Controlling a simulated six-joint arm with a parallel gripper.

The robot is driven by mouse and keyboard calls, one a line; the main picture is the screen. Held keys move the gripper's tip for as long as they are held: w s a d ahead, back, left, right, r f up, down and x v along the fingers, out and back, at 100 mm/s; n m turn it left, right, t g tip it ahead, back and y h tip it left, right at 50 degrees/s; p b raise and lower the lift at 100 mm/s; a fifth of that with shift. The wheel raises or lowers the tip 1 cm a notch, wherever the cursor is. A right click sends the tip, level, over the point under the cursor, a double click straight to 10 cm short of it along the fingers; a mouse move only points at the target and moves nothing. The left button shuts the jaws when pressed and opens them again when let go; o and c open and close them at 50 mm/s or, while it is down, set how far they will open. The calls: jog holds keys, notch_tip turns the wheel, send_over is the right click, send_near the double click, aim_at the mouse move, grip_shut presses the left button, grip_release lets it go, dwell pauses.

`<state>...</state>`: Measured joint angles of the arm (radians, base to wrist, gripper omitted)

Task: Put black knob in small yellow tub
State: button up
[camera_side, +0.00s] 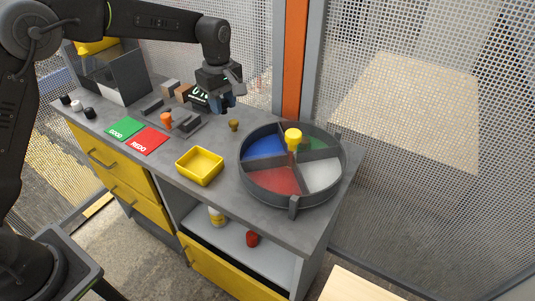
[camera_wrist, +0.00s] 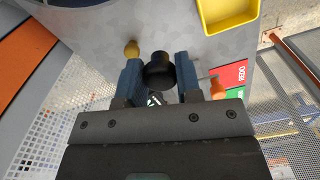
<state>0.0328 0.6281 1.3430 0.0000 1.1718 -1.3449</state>
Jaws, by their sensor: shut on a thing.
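My gripper (camera_side: 222,104) is above the back of the grey bench in the side view. In the wrist view its two blue fingers (camera_wrist: 156,64) are closed on a black knob (camera_wrist: 159,70), which sits between them. In the side view the held knob is hard to make out against the dark fingers. The small yellow tub (camera_side: 200,150) stands near the front edge of the bench, in front of and a little left of my gripper, and looks empty. The tub also shows at the top right of the wrist view (camera_wrist: 228,27).
A brass knob (camera_side: 234,125) stands between my gripper and the round divided tray (camera_side: 292,201). An orange knob (camera_side: 166,118) stands by dark holders. Green (camera_side: 125,128) and red (camera_side: 149,141) cards lie left of the tub.

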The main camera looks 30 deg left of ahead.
jog(key=w+d+f, duration=0.1)
jog(key=d+f, duration=0.1)
jog(key=d, duration=0.1)
jog(key=d+f, duration=0.2)
jog(key=d, duration=0.2)
jog(key=w+d+f, duration=0.1)
jog(key=d+f, duration=0.2)
jog(key=d, duration=0.1)
jog(key=shift+w+d+f, duration=0.1)
jog(key=shift+w+d, duration=0.15)
jog(key=shift+w, duration=0.05)
notch_tip(320, 180, down, 2)
jog(key=shift+a+f, duration=0.1)
jog(key=shift+f, duration=0.6)
jog(key=shift+f, duration=0.15)
jog(key=o, duration=0.9)
